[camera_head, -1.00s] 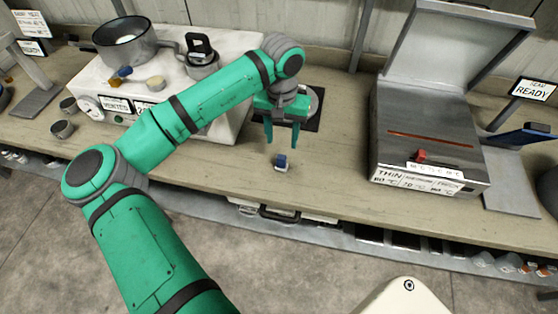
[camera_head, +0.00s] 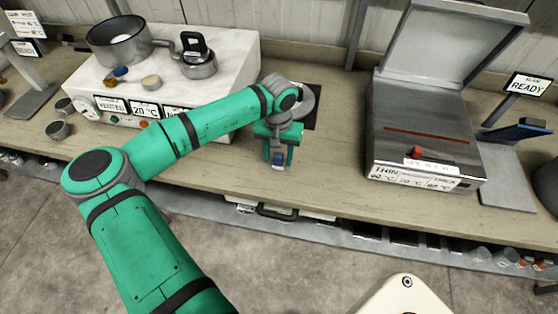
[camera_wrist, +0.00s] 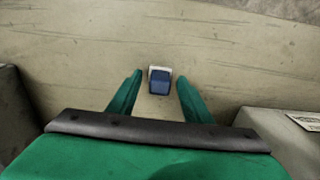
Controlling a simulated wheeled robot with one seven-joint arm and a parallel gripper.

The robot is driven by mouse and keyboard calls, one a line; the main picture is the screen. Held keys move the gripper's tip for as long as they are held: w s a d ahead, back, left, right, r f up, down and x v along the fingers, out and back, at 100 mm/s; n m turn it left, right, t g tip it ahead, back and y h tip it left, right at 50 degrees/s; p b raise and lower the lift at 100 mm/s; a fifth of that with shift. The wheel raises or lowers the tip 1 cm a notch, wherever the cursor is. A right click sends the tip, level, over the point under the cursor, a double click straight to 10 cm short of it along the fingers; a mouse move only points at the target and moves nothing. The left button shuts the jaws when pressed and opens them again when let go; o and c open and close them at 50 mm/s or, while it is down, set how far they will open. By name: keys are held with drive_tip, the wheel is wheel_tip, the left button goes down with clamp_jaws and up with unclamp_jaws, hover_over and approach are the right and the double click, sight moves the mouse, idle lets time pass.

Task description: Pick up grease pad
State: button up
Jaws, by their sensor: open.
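The grease pad appears to be the small blue and white block (camera_head: 278,167) on the wooden bench, near its front edge. In the wrist view the block (camera_wrist: 160,82) shows a blue top with a pale edge behind it. My gripper (camera_head: 277,163) is lowered over it, pointing down. In the wrist view my gripper's two green fingers (camera_wrist: 159,86) are apart, one on each side of the block, with bare bench visible between each finger and it. The gripper is open and holds nothing. Contact with the bench cannot be told.
A grey lidded press (camera_head: 425,140) stands open to the right. A white heating unit (camera_head: 225,85) with a pot (camera_head: 118,42) stands to the left. A dark plate (camera_head: 312,108) lies behind my gripper. The bench (camera_head: 335,170) is clear between gripper and press.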

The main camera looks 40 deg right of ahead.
sight(279, 155)
drive_tip(key=shift+c, duration=0.3)
drive_tip(key=c, duration=1)
drive_tip(key=shift+c, duration=0.2)
drive_tip(key=shift+r, duration=0.45)
wheel_tip(279, 155, up, 3)
drive_tip(key=shift+s+f, duration=0.1)
drive_tip(key=shift+f, duration=0.1)
drive_tip(key=s+d+r, duration=0.2)
drive_tip(key=s+r, duration=0.7)
drive_tip(key=s, duration=0.4)
drive_tip(key=shift+s+d+r, duration=0.2)
drive_tip(key=shift+s+d, duration=0.1)
drive_tip(key=shift+o, duration=0.3)
